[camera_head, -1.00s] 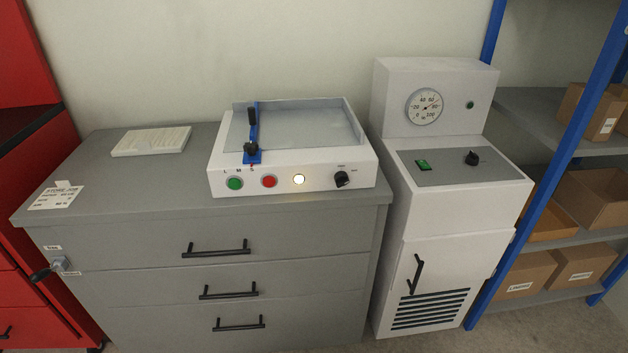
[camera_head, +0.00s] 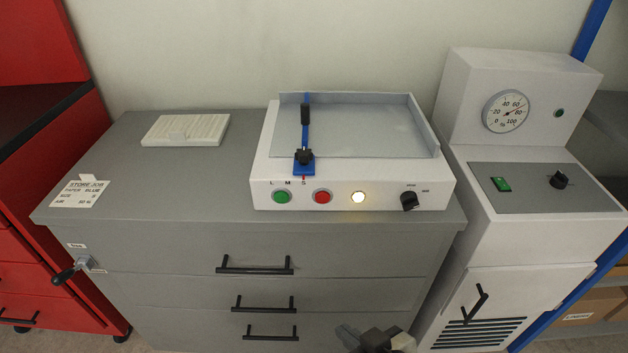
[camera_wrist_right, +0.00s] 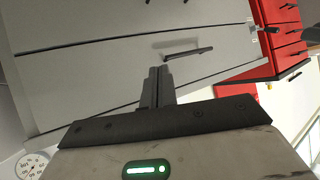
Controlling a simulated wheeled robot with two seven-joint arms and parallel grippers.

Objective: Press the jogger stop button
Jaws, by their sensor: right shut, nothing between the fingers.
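The jogger (camera_head: 352,170) is a white box with a grey tray, on top of the grey cabinet. Its front panel carries a green button (camera_head: 282,197), a red button (camera_head: 323,197), a lit yellowish lamp (camera_head: 358,197) and a black knob (camera_head: 409,200). No label reads "stop"; the red button looks like it. My right gripper (camera_head: 362,338) shows at the bottom edge of the head view, in front of the cabinet and well below the buttons. In the right wrist view its fingers (camera_wrist_right: 158,84) are together and empty, before the drawer fronts. My left gripper is out of view.
The grey cabinet (camera_head: 180,245) has drawers with black bar handles. A white pad (camera_head: 186,130) and a job card (camera_head: 80,193) lie on its top. A white machine with a gauge (camera_head: 506,111) stands at right, red furniture (camera_head: 40,160) at left.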

